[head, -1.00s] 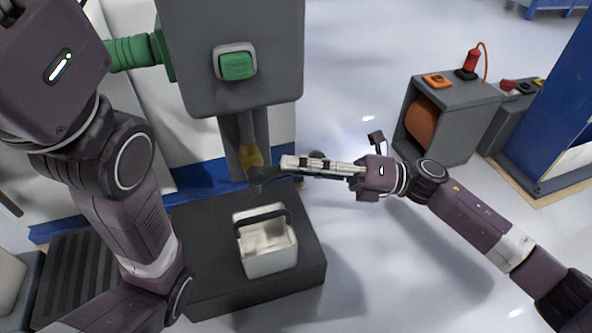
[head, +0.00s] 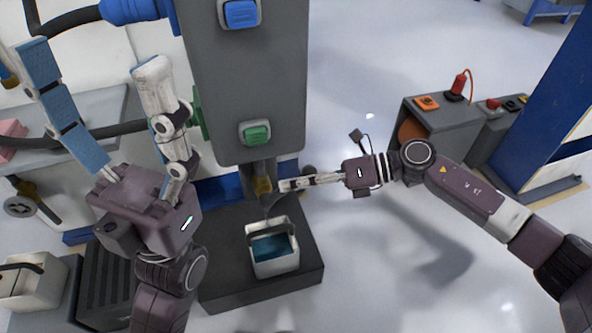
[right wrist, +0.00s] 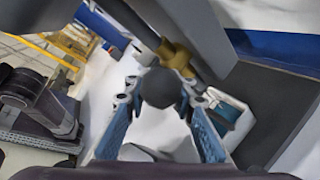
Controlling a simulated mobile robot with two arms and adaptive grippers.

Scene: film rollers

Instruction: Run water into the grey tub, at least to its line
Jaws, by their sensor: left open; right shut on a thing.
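The grey tub (head: 274,266), pale with a dark handle, stands upright on a dark low platform below the tap (head: 262,186). Blue water (head: 270,246) lies inside it; I cannot make out the line. My right gripper (head: 284,186) is at the tap, shut on a dark round knob (right wrist: 160,88), which shows between its fingers in the right wrist view. The tub is partly visible there too (right wrist: 228,112). My left gripper (head: 94,58) is raised at the left, wide open and empty, away from the tub. I cannot clearly see a running stream.
The grey column (head: 245,75) above the tap bears a green button (head: 256,134) and a blue button (head: 240,13). Another pale tub (head: 30,285) stands at lower left. A grey cabinet (head: 455,125) stands at right. The floor between is clear.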

